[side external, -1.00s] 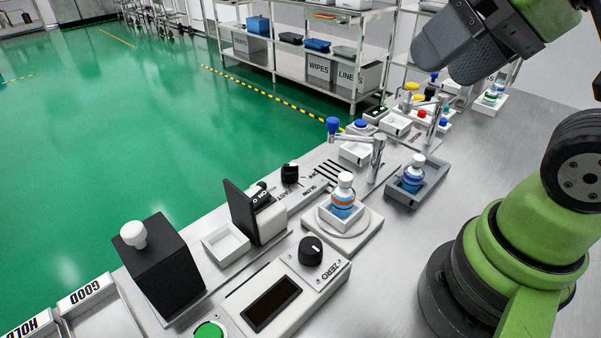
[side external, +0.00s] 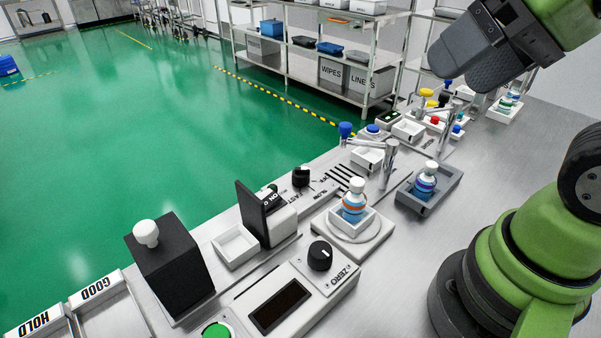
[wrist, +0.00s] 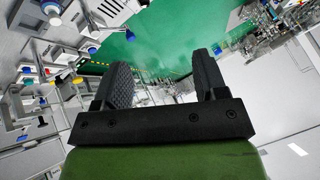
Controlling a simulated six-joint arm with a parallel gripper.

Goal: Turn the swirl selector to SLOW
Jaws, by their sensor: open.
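The swirl selector (side external: 302,176) is a black knob on the pale panel in the side external view. FAST and SLOW are printed in front of it and another label is at its right. Its pointer is too small to read. A bottle with an orange and blue label (side external: 354,203) sits in a white holder on a round plate close by. My gripper (side external: 462,62) is high at the upper right, well away from the selector. In the wrist view my gripper (wrist: 161,86) has its two dark fingers apart with nothing between them.
A black knob marked ZERO (side external: 320,256) is on the nearer unit. A black upright plate (side external: 252,213) stands left of the selector. A black box with a white knob (side external: 170,268) is farther left. A second bottle (side external: 426,180) stands in a grey tray.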

